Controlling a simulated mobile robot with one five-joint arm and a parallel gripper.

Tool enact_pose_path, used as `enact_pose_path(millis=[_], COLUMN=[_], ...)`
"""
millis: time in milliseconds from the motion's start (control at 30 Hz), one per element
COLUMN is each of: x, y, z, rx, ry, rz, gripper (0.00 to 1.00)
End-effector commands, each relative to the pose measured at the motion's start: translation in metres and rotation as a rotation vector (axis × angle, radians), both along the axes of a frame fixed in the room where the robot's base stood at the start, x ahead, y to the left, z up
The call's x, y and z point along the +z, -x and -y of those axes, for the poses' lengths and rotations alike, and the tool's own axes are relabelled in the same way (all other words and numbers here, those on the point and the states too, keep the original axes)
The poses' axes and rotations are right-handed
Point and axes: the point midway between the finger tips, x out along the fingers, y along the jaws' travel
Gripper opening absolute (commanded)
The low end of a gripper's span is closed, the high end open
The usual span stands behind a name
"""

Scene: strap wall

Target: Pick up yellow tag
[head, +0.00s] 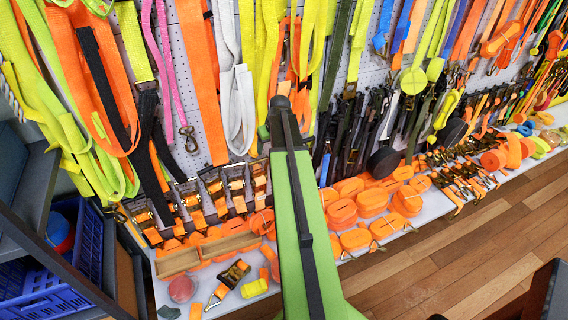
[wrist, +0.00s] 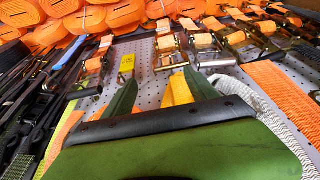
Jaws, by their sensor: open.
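A small yellow tag (wrist: 127,63) shows in the wrist view against the grey perforated board, among the ratchet buckles. It lies just beyond the tip of my gripper's left green finger. My gripper (wrist: 161,84) is open, with its two green fingers apart, and nothing is clearly held. A yellow strap end (wrist: 180,90) shows between the fingers, close to the right one; I cannot tell if they touch. In the head view my green arm reaches up to the wall and hides the gripper and the tag.
Ratchet buckles (wrist: 170,55) hang close beyond the fingers. A white strap (wrist: 265,115) and an orange strap lie close on the right. In the head view, orange strap coils (head: 342,212) crowd the white shelf, and straps hang densely above. The wooden floor (head: 470,255) at right is clear.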

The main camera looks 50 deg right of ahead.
Motion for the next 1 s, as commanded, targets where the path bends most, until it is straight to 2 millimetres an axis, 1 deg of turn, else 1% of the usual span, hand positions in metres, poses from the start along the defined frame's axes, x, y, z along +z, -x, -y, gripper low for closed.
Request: enact_pose_path(millis=[33,100,133,200,367,467,900,1000], x=[-0.001,0.0,0.0,0.001,-0.003,-0.015,-0.104,-0.114], y=[0.009,0.02,0.024,0.028,0.028,0.025,-0.008,-0.013], z=[0.034,0.062,0.07,0.08,0.081,0.083,0.097,0.099], rx=[-0.029,-0.049,-0.055,-0.062,-0.063,-0.062,-0.064,-0.064], ry=[0.011,0.026,0.03,0.037,0.037,0.038,0.037,0.037], rz=[0.016,0.031,0.036,0.043,0.044,0.044,0.042,0.042], gripper=[0.67,0.67,0.67,0.67,0.67,0.67,0.67,0.67])
